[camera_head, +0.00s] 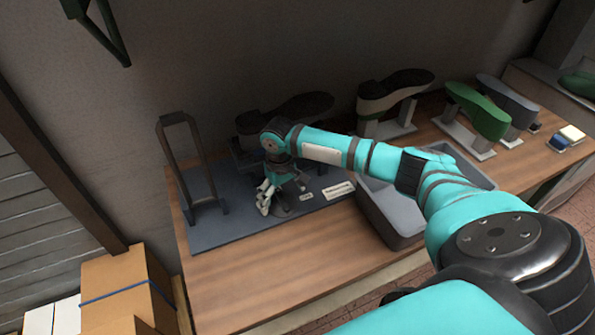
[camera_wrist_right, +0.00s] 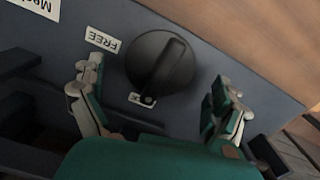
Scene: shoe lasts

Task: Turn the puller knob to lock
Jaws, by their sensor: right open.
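The puller knob (camera_wrist_right: 158,66) is a round black dial with a raised grip bar, in the upper middle of the right wrist view. Its bar runs from upper right to lower left, its lower end at a small white label (camera_wrist_right: 139,99) that I cannot read. A white FREE label (camera_wrist_right: 103,40) lies to the knob's left. My right gripper (camera_wrist_right: 158,82) is open, one finger on each side of the knob, with visible gaps. In the head view, my right gripper (camera_head: 267,197) points down over the dark base plate (camera_head: 226,232) and partly hides the knob (camera_head: 284,209). My left gripper is out of view.
An upright dark frame (camera_head: 187,150) stands on the plate's left. A dark shoe last (camera_head: 300,110) is behind my right gripper. A grey bin (camera_head: 395,213) stands to the right, under my right arm. More lasts (camera_head: 480,110) stand farther right. The wooden table front (camera_head: 290,265) is clear.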

